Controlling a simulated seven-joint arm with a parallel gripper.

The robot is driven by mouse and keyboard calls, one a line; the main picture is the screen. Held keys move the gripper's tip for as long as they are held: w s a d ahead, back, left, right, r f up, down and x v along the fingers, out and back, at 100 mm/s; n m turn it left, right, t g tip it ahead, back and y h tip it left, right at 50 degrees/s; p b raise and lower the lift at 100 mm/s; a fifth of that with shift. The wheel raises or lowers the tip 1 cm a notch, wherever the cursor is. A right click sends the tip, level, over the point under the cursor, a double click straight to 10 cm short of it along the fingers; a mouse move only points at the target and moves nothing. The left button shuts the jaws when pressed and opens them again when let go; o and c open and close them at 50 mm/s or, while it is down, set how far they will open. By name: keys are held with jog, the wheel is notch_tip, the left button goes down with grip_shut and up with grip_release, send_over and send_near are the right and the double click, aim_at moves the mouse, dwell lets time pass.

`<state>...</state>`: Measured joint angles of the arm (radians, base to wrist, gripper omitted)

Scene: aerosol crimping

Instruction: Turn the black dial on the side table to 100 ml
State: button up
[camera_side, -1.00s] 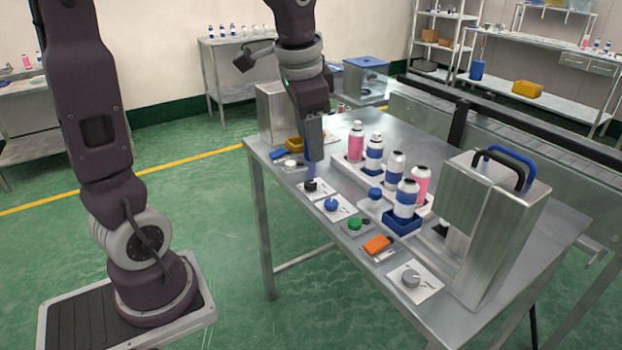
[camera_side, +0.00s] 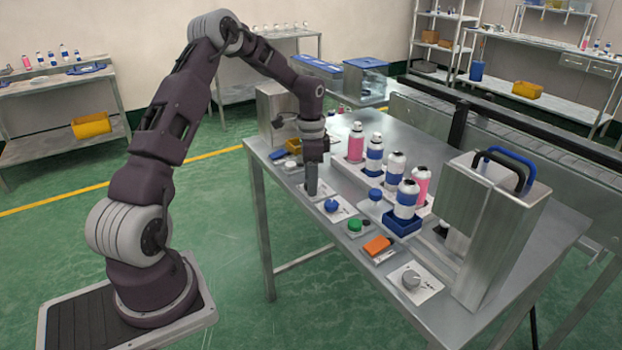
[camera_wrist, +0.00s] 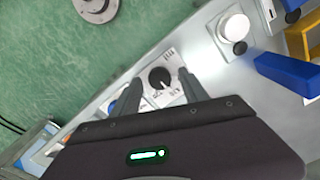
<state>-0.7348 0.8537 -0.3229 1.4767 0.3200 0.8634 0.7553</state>
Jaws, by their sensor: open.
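The black dial (camera_wrist: 159,78) sits on a white plate with printed markings in the wrist view. Its pointer and the scale figures are too small to read surely. My gripper (camera_wrist: 160,80) is open, with one finger on each side of the dial in that view. In the side view my gripper (camera_side: 312,192) points straight down over the dial's place at the table's near left edge and hides the dial. I cannot tell whether the fingers touch it.
Several bottles (camera_side: 375,160) stand behind. A white round button (camera_wrist: 235,27) lies beside the dial's plate.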

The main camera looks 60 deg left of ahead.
grip_shut()
jog(key=shift+n, duration=0.3)
jog(key=n, duration=0.4)
jog(key=shift+n, duration=2.6)
grip_release()
